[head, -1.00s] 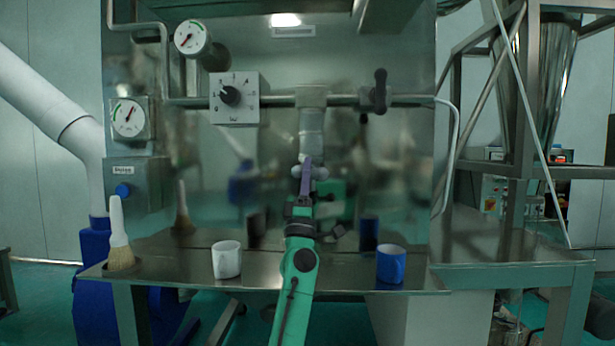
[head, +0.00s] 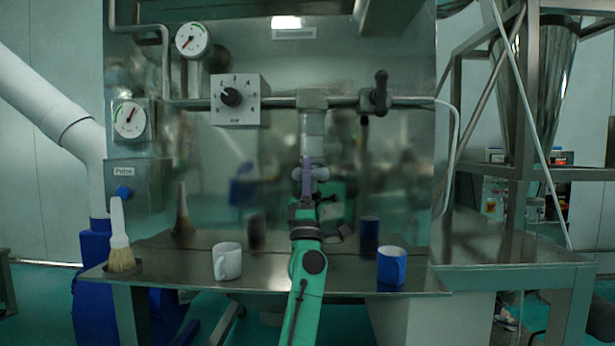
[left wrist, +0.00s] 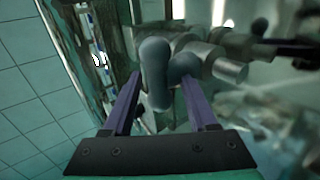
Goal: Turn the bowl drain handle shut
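A grey lever handle with rounded ends hangs at the foot of the vertical pipe, at the middle of the steel panel; I take it for the bowl drain handle (head: 320,173). In the left wrist view the handle (left wrist: 155,70) stands between the two purple fingers. My left gripper (head: 307,165) reaches up to it from below. It also shows in the left wrist view (left wrist: 160,88), with its fingers apart and gaps beside the handle. Contact with either finger is not clear. In the head view the fingers partly hide the handle. My right gripper is not in view.
A black valve handle (head: 380,92) and a dial box (head: 240,99) sit on the horizontal pipe above. A white mug (head: 227,261), a blue mug (head: 391,266) and a brush (head: 120,240) stand on the steel shelf (head: 180,262). The shelf between the mugs is otherwise clear.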

